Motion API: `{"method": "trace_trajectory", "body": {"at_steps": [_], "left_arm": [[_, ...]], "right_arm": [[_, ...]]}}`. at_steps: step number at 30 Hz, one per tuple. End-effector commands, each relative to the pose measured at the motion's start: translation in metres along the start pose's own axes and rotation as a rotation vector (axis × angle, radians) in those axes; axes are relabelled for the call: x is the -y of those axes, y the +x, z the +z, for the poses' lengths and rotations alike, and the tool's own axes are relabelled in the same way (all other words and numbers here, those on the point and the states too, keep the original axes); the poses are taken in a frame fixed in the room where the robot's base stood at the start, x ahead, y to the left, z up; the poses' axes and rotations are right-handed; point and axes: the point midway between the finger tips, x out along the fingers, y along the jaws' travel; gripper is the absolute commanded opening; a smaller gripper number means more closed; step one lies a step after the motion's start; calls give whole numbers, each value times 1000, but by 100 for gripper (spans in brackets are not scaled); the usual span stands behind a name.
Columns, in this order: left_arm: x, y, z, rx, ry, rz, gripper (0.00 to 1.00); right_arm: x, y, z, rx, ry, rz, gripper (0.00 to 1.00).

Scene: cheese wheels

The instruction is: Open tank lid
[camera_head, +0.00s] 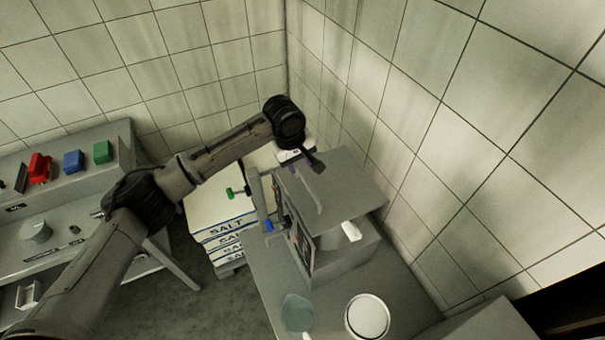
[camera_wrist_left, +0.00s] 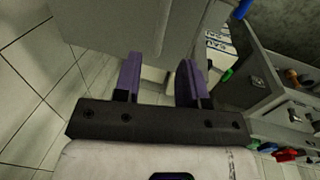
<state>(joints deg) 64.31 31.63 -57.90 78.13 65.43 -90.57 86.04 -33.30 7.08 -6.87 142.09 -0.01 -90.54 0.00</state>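The tank (camera_head: 345,262) is a grey box on the counter near the corner, with a panel of coloured controls on its left face. A thin bar-like handle (camera_head: 307,192) runs along the lid's left side. My left gripper (camera_head: 314,166) is above the lid's far left part. In the left wrist view its purple fingers (camera_wrist_left: 160,82) are apart with no clear object held between them, and a grey panel, likely the lid (camera_wrist_left: 130,28), is just ahead. My right gripper is not visible.
Salt boxes (camera_head: 222,222) are stacked left of the tank. A round white-topped container (camera_head: 367,316) and a pale round item (camera_head: 297,312) stand in front of it. Tiled walls close in behind and right. A side bench (camera_head: 95,150) with coloured items is at left.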

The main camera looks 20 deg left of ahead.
Motion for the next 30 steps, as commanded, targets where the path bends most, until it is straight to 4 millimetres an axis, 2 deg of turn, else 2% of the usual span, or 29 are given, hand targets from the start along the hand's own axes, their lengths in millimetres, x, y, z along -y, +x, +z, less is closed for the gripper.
{"method": "trace_trajectory", "body": {"at_steps": [6, 12, 26, 30], "left_arm": [[1, 35, 0, -1, -1, -3, 38], [0, 55, 0, 0, 1, -1, 38], [0, 63, 0, -1, 1, 0, 38], [0, 63, 0, -1, 1, 0, 27]], "right_arm": [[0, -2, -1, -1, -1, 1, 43], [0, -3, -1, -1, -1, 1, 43], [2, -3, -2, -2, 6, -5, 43], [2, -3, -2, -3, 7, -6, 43]]}}
